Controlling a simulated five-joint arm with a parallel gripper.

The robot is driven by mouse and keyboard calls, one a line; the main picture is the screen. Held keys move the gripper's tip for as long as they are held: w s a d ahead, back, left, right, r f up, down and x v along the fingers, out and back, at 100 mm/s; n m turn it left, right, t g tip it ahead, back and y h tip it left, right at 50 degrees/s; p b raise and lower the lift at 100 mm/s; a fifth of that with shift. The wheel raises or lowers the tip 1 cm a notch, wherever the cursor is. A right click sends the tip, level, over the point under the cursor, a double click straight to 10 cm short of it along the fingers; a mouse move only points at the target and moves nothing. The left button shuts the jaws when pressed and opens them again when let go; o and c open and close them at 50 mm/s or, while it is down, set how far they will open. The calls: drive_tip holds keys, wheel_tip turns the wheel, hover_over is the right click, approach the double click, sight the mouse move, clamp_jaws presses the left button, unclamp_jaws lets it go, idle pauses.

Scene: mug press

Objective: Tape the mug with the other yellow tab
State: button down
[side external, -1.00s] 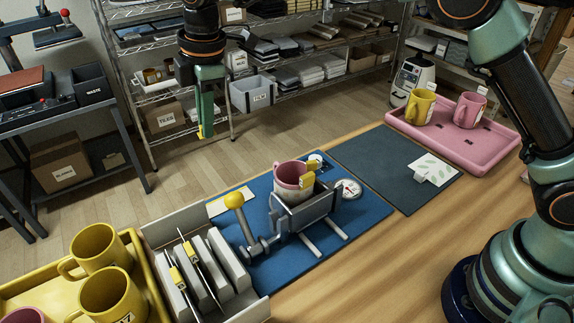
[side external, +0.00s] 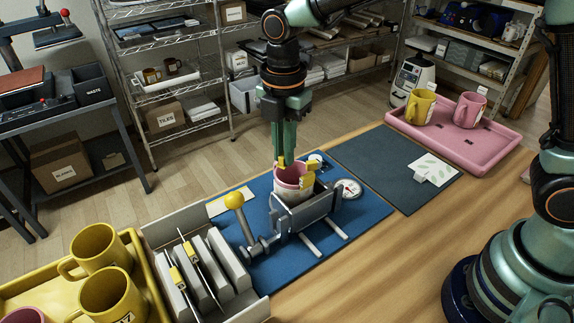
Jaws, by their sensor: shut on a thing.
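The pink and white mug (side external: 291,184) sits in the grey metal press (side external: 310,208) on the blue mat (side external: 350,223). One yellow tab (side external: 309,167) is on the right side of the mug's rim. My gripper (side external: 283,155) is above the mug, pointing down, shut on another yellow tab (side external: 281,162). That tab is at the left rear part of the rim; I cannot tell whether it touches the mug. The press has a lever with a yellow ball knob (side external: 234,201) on its left and a round gauge (side external: 348,189) on its right.
A grey rack (side external: 258,310) with upright plates and yellow clips stands left of the press. A yellow tray (side external: 136,247) with mugs is at the lower left. A dark mat (side external: 375,155) and a pink tray (side external: 495,155) with two mugs lie to the right.

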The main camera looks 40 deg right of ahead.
sight(284, 167)
drive_tip(key=shift+f, duration=2.1)
drive_tip(key=shift+f, duration=0.6)
idle(0.4)
drive_tip(key=c, duration=0.8)
unclamp_jaws()
drive_tip(key=shift+c, duration=0.2)
drive_tip(key=shift+r, duration=0.15)
wheel_tip(284, 167, up, 12)
drive_tip(key=shift+f, duration=0.1)
drive_tip(key=shift+s+d+r+m, duration=0.1)
drive_tip(key=shift+d+r+m, duration=0.15)
drive_tip(key=shift+d+m, duration=0.1)
drive_tip(key=s+d+m+t, duration=0.2)
drive_tip(key=s+d+m, duration=0.3)
drive_tip(key=d+m, duration=0.3)
drive_tip(key=s+d+r+m+t, duration=0.1)
drive_tip(key=s+d+m+t, duration=0.2)
drive_tip(key=d+m, duration=0.6)
drive_tip(key=s+m, duration=0.2)
drive_tip(key=m, duration=0.2)
drive_tip(key=shift+s+r+m+t, duration=0.15)
drive_tip(key=shift+m+t, duration=0.15)
drive_tip(key=shift+m, duration=0.05)
